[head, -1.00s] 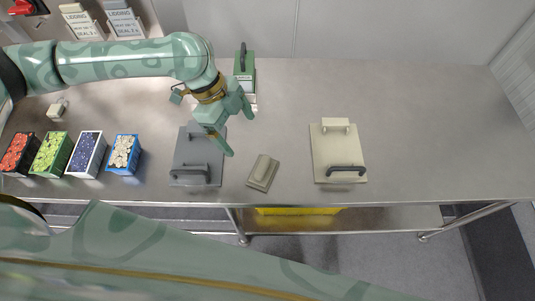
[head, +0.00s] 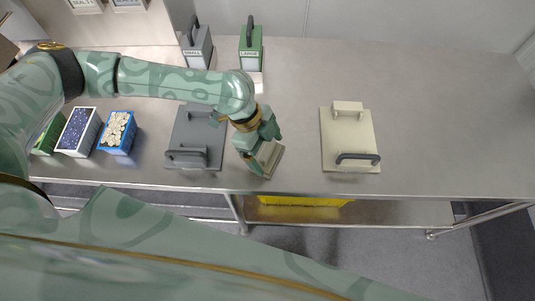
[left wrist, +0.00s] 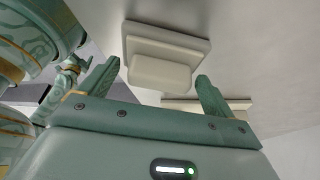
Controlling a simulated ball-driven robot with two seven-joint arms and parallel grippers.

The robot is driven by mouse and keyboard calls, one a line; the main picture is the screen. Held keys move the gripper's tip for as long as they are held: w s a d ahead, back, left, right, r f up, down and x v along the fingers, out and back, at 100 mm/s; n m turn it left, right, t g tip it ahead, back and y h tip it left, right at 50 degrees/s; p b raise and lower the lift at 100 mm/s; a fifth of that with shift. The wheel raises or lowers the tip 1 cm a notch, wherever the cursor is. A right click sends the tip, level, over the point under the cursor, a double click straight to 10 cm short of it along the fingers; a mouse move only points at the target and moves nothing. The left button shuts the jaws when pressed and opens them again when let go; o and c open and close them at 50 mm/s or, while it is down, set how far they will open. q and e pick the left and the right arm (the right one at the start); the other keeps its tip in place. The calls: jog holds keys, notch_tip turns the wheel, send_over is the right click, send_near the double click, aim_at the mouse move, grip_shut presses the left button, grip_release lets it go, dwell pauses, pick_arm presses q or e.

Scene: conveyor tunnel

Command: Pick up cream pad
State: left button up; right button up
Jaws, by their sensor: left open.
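The cream pad (head: 270,156) is a small beige plate with a raised block on top. It lies on the steel table near the front edge, between the grey plate and the larger cream plate. My left gripper (head: 265,146) is over it and hides part of it in the head view. In the left wrist view the pad (left wrist: 163,68) shows ahead, with its raised block between the two spread fingers of my gripper (left wrist: 158,73). The left gripper is open and empty; I cannot tell whether it touches the pad. My right gripper is not in view.
A grey plate with a handle (head: 195,158) lies left of the pad, a larger cream plate with a dark handle (head: 347,140) to its right. Grey (head: 197,49) and green (head: 251,48) handled blocks stand behind. Filled bins (head: 117,132) stand left. The table's right side is clear.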

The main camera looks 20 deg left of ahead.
pick_arm(q)
jog(key=c, duration=0.8)
jog(key=shift+r, duration=0.1)
